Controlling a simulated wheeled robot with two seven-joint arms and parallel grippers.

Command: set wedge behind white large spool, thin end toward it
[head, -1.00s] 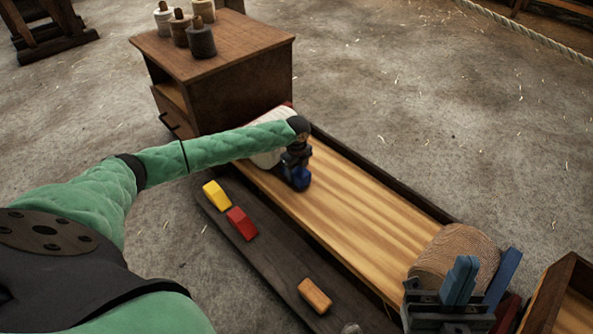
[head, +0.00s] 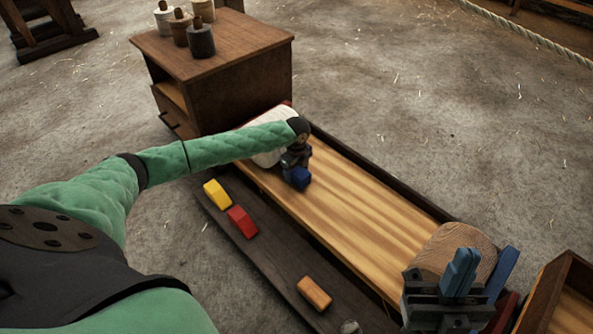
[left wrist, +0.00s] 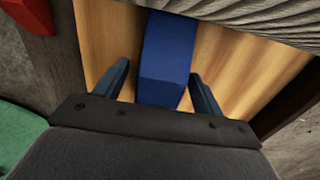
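The white large spool (head: 268,152) lies at the far left end of the wooden bed (head: 350,205), partly hidden by my left arm. Its pale ridged side crosses the top of the left wrist view (left wrist: 265,18). A blue wedge (left wrist: 165,60) lies on the bed by it, its thicker end face toward my gripper and its far end toward the spool. I cannot tell whether they touch. My left gripper (left wrist: 162,85) is open around the wedge, with gaps on both sides. My right gripper (head: 461,272) has its fingers together, in front of the tan spool (head: 455,243).
Yellow (head: 216,194), red (head: 241,222) and orange (head: 314,293) blocks sit on the dark plank (head: 275,262) along the bed. A cabinet (head: 235,80) with several small spools stands behind. A blue piece (head: 503,272) leans by the tan spool. The bed's middle is clear.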

